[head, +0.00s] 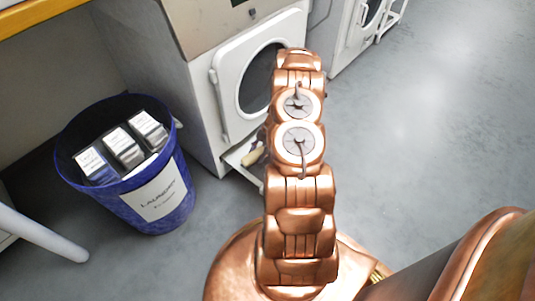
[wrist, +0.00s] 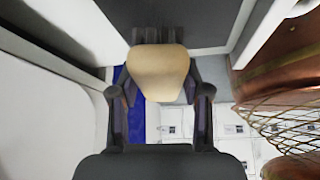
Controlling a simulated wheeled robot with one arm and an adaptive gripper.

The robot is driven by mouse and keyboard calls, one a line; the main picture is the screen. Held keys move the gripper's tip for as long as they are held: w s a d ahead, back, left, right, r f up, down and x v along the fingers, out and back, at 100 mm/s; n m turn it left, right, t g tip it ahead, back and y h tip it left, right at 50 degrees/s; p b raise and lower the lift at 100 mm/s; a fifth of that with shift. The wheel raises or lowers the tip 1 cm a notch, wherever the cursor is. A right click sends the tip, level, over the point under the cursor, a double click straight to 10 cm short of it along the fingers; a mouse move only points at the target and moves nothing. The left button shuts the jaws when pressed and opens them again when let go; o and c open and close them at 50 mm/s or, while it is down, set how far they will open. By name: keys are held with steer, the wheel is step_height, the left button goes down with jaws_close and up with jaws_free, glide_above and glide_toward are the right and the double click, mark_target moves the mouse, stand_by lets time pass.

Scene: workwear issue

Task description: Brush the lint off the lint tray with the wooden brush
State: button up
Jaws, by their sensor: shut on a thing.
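My gripper (wrist: 160,88) is shut on the wooden brush (wrist: 158,72), with one finger on each side of its rounded tan body. Its dark bristles (wrist: 153,35) point away from me, against or just above a dark grey surface; I cannot tell whether they touch. In the head view, the tan brush (head: 252,154) shows to the left of my arm, at the pale lint tray (head: 234,158) low on the front of the machine. My arm hides my gripper and part of the tray there. I cannot make out any lint.
The white machine (head: 203,115) has a round door (head: 232,92) above the tray. A blue laundry bin (head: 178,205) with several boxes stands to the left. A second machine (head: 350,40) stands behind. Grey floor (head: 440,130) is clear to the right.

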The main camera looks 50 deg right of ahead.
steer(key=shift+r, duration=2.2)
